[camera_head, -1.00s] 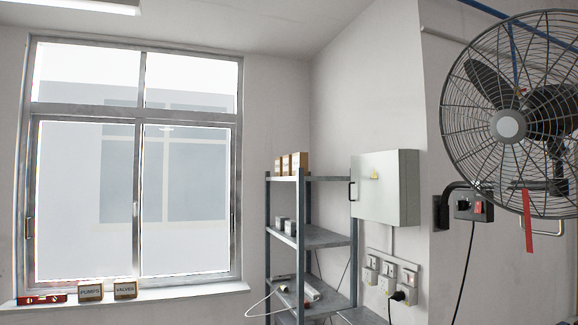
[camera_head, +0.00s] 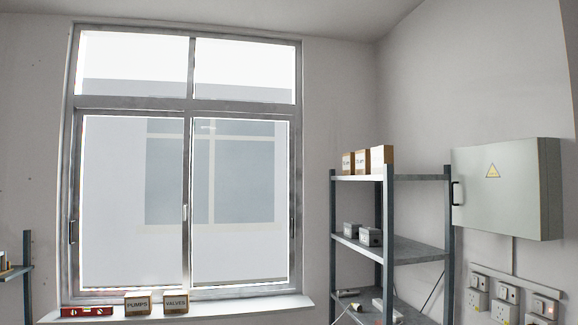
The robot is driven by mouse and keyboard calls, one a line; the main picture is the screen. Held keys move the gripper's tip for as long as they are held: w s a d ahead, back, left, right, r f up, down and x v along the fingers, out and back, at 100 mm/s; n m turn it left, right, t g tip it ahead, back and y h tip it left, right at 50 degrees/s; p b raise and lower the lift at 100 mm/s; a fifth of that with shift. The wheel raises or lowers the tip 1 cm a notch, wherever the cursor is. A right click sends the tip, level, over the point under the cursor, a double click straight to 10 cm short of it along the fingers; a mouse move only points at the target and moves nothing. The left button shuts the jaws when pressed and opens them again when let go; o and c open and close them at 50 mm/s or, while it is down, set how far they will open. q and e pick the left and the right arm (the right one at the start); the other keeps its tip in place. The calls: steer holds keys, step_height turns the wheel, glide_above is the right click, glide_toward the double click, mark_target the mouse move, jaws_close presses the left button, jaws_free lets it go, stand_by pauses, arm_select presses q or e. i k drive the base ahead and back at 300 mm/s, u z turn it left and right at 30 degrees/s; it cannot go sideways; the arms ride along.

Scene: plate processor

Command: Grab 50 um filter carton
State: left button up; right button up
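Several small brown cartons with white labels stand in a row on the top shelf of the grey metal rack (camera_head: 386,220). They are a left carton (camera_head: 347,163), a middle carton (camera_head: 361,162) and a right carton (camera_head: 380,159). The label print is too small for me to tell which one is the 50 um filter carton. Neither of my grippers is in view.
Grey boxes (camera_head: 370,236) sit on the rack's middle shelf. A grey wall cabinet (camera_head: 508,190) hangs right of the rack, above sockets (camera_head: 507,294). The windowsill (camera_head: 230,306) holds a PUMPS box (camera_head: 138,305), a VALVES box (camera_head: 175,304) and a red level (camera_head: 87,312).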

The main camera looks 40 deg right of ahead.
mark_target(349, 159)
steer(key=z, duration=0.05)
steer(key=i, duration=1.4)
steer(key=z, duration=1.4)
steer(key=i, duration=1)
steer(key=z, duration=1)
